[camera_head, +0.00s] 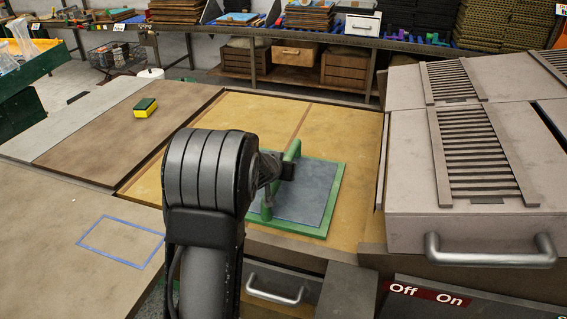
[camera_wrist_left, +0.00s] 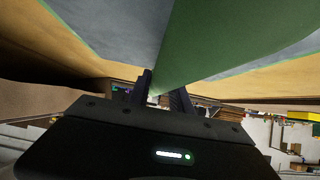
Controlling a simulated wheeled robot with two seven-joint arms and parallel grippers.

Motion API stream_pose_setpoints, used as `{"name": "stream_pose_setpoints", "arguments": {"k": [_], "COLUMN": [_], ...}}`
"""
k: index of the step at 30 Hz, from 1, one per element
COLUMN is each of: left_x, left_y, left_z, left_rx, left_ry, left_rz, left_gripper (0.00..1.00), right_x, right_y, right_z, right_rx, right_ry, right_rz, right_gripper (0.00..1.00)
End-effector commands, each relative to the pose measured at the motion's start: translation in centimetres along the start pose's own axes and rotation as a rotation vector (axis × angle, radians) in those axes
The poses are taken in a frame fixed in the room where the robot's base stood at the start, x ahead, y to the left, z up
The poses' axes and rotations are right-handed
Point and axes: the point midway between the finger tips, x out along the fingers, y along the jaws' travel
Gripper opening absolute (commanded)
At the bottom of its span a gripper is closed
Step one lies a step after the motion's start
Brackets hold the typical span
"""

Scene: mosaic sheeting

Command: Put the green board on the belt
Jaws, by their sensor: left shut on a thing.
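The green board (camera_head: 312,190), a green-rimmed square with a blue-grey face and a raised green bar handle (camera_head: 293,151), is over the yellow-tan surface (camera_head: 355,130) in the middle of the head view. I cannot tell whether it touches that surface. My left gripper (camera_head: 281,168) is shut on the handle; the arm hides the board's left part. In the left wrist view the green handle (camera_wrist_left: 205,45) stands between the fingers (camera_wrist_left: 160,92). No surface is clearly marked as the belt. My right gripper is out of view.
A grey machine (camera_head: 410,200) with slatted vents, a bar handle and an Off/On label stands at right. A yellow-green sponge (camera_head: 145,108) lies on the brown surface at left. A blue outlined rectangle (camera_head: 122,241) marks the clear near-left table. Loaded shelves line the back.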

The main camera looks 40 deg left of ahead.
Motion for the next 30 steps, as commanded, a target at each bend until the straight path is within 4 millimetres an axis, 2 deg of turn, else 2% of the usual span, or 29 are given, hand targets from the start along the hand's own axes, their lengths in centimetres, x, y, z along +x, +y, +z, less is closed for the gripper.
{"name": "stream_pose_setpoints", "arguments": {"k": [8,9,16,26,30], "left_x": [-0.01,0.01,0.0,-0.13,-0.94], "left_y": [0.03,-0.02,-0.01,0.0,0.05], "left_z": [-0.32,0.04,0.02,-0.1,-0.26], "left_rx": [-0.002,-0.001,-0.001,-0.001,-0.002], "left_ry": [0.007,0.0,0.0,0.0,0.004], "left_rz": [0.002,0.0,0.0,0.0,0.0], "left_gripper": [0.0,0.28,0.47,0.47,0.47], "right_x": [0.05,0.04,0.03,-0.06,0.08], "right_y": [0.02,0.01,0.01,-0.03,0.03], "right_z": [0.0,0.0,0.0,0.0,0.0], "right_rx": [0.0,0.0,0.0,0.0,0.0], "right_ry": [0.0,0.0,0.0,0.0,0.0], "right_rz": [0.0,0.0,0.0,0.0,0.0], "right_gripper": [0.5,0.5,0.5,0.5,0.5]}}
